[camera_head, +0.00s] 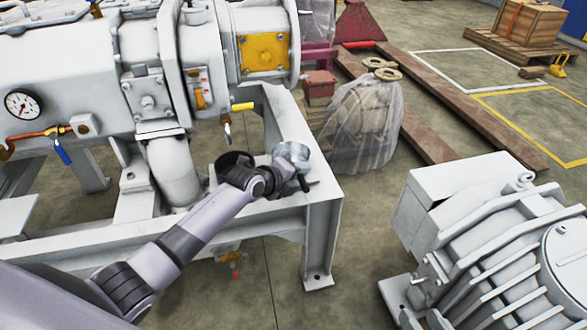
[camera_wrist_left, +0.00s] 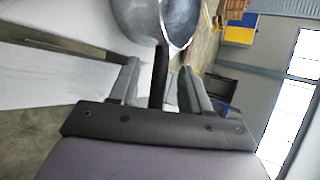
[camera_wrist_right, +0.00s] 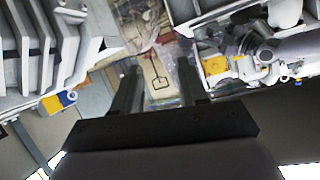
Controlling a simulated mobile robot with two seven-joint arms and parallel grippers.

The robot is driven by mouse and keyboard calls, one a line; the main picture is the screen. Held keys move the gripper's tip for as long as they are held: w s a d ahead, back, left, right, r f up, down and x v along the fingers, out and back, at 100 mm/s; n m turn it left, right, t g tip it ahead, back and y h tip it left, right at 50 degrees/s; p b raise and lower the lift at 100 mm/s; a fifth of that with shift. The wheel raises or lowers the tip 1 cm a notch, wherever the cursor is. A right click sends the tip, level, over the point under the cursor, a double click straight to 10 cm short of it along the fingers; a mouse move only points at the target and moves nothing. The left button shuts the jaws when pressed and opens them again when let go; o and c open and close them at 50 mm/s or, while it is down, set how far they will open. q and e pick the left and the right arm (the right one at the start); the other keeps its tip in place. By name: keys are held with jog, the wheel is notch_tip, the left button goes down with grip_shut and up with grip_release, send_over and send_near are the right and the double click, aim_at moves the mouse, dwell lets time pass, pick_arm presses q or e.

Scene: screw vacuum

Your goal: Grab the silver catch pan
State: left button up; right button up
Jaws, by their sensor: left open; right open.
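The silver catch pan (camera_head: 296,152) is at the end of the white frame's ledge in the head view, below the yellow-handled valve. In the left wrist view its round grey bowl (camera_wrist_left: 181,22) is at the top, with a black handle (camera_wrist_left: 160,75) pointing toward my palm. My left gripper (camera_wrist_left: 158,68) is open, with one finger on each side of the handle and visible gaps between. In the head view my left wrist partly hides the pan and its fingers are hard to make out. My right gripper (camera_wrist_right: 158,80) is open and empty, away from the pan.
The white vacuum machine (camera_head: 90,70) with its gauge and valves stands at the left on a white frame (camera_head: 322,225). A white finned motor (camera_head: 490,250) is at the lower right. A plastic-wrapped item (camera_head: 362,120) stands behind. Bare floor lies between frame and motor.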

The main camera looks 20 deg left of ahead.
pick_arm(q)
grip_shut()
jog(key=shift+r, duration=0.15)
